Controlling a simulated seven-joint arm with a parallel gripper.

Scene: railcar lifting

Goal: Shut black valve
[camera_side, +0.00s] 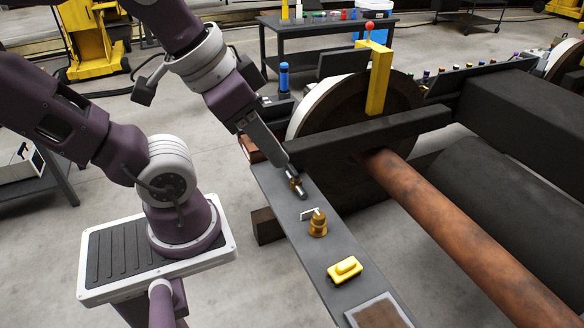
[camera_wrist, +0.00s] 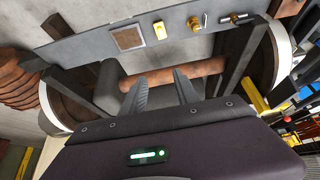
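The black valve (camera_side: 299,188) sits near the far end of a grey plate (camera_side: 269,183). It has a small brass body, and its dark bar handle lies along the plate's length. It also shows at the top right of the wrist view (camera_wrist: 236,18). My gripper (camera_side: 283,158) points down near its far end in the side view; the gap to it cannot be judged there. In the wrist view my gripper (camera_wrist: 162,76) has its two fingers spread with nothing between them, and the valve lies up and right of them, apart.
A brass valve with a white handle (camera_side: 317,224), a yellow block (camera_side: 345,269) and a brown square panel (camera_side: 378,313) line the plate. A large wheel (camera_side: 345,165), a dark beam (camera_side: 400,130) and a rusty axle (camera_side: 430,205) stand close by on the right.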

